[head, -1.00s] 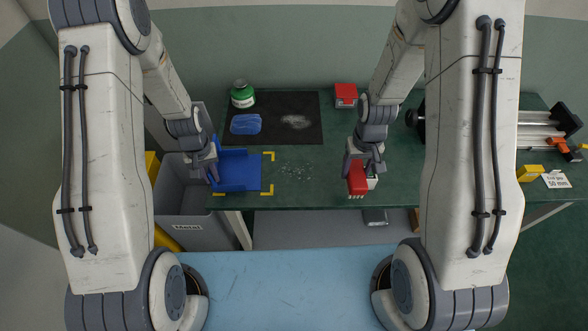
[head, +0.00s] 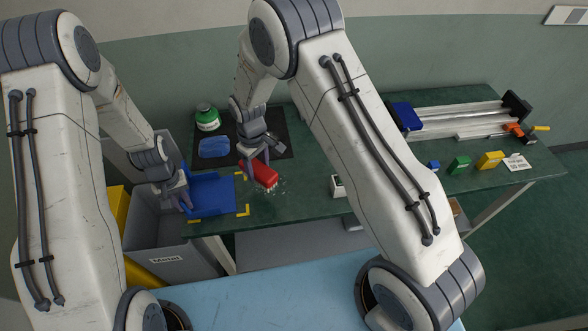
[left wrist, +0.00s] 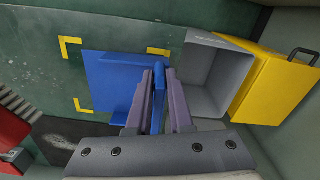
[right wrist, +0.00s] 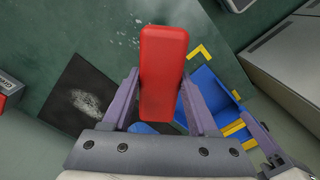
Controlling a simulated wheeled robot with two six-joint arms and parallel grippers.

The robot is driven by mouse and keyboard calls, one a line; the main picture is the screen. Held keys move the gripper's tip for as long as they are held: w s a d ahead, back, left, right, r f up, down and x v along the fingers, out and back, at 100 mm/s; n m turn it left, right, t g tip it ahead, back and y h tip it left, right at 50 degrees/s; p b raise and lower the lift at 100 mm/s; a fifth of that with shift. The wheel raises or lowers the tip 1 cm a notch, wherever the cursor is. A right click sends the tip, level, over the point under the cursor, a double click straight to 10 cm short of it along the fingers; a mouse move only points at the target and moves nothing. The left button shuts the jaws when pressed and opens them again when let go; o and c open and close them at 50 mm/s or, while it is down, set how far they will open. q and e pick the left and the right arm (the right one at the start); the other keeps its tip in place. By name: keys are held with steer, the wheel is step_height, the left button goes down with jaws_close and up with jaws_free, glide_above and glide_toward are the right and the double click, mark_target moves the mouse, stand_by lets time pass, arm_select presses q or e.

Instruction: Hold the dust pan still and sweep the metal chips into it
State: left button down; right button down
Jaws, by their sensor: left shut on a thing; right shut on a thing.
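The blue dust pan (head: 212,197) lies flat on the green bench within yellow corner marks. My left gripper (head: 182,198) is shut on its upright blue part at the left side, also clear in the left wrist view (left wrist: 159,95). My right gripper (head: 258,164) is shut on the red brush (head: 266,174), which is tilted, just right of the pan and apart from it. The brush's red back (right wrist: 162,70) fills the middle of the right wrist view. Small pale metal chips (head: 281,186) lie scattered beside the brush; the brush and arm may hide some.
A grey bin (head: 165,258) stands left of the bench, with a yellow bin (left wrist: 272,88) beside it. A black mat behind holds a blue cloth (head: 214,147); a green jar (head: 207,118) stands nearby. A white block (head: 338,187) and coloured blocks (head: 459,165) sit further right.

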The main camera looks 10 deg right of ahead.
steer(key=a+n, duration=0.1)
steer(key=a, duration=0.2)
steer(key=shift+w, duration=0.15)
steer(key=shift+a+f, duration=0.15)
steer(key=shift+f, duration=3.5)
steer(key=shift+d+f, duration=0.2)
steer(key=shift+d, duration=0.7)
steer(key=shift+d+f, duration=0.15)
steer(key=shift+d, duration=0.7)
steer(key=shift+s+d, duration=0.2)
steer(key=shift+d, duration=3.9)
steer(key=shift+w, duration=0.85)
steer(key=shift+w+a, duration=0.2)
steer(key=shift+a, duration=5.5)
steer(key=shift+w+a, duration=0.1)
steer(key=shift+w, duration=0.8)
steer(key=shift+s+d, duration=0.15)
steer(key=shift+d, duration=2.8)
steer(key=shift+s+d, duration=0.15)
steer(key=shift+d, duration=2.75)
step_height(320, 180, up, 8)
